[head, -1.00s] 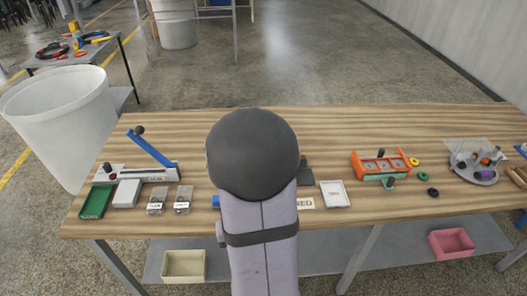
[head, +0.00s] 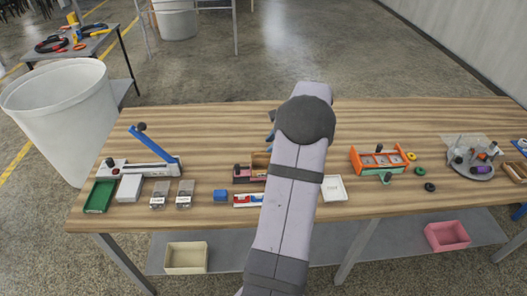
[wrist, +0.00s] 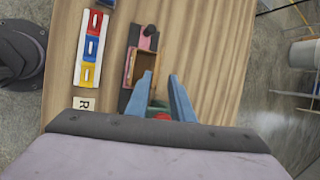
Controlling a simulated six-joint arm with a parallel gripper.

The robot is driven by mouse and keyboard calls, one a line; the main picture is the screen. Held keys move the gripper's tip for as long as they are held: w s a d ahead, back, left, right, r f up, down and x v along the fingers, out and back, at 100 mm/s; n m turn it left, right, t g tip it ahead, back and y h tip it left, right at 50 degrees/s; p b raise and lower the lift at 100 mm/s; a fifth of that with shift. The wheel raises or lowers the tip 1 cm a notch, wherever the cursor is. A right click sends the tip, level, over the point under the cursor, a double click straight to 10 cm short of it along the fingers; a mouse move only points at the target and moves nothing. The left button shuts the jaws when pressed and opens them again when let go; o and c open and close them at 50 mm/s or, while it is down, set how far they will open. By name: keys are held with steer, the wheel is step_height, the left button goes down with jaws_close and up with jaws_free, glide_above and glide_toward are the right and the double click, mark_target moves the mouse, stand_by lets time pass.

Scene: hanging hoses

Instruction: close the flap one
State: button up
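I cannot tell for certain which part is flap one. In the wrist view a small wooden box (wrist: 146,66) with a pink and dark side and a dark knob (wrist: 149,31) lies just ahead of my gripper; its open inside shows. The box also shows in the head view (head: 260,160), partly behind my arm. My gripper (wrist: 160,75) has its two blue fingers apart, with its left finger overlapping the near end of the box in view. Green and red bits show between the fingers, mostly hidden. Whether the fingers touch the box is unclear.
A strip with blue, yellow and red slotted blocks (wrist: 91,47) and a lettered card (wrist: 84,103) lie left of the box. An orange rack (head: 378,160), a white tray (head: 333,188) and a blue-handled lever device (head: 150,155) stand on the table. Bare wood lies behind them.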

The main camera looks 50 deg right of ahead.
mark_target(263, 156)
steer(key=shift+m, duration=0.3)
steer(key=shift+p+x, duration=0.95)
steer(key=shift+x, duration=2.7)
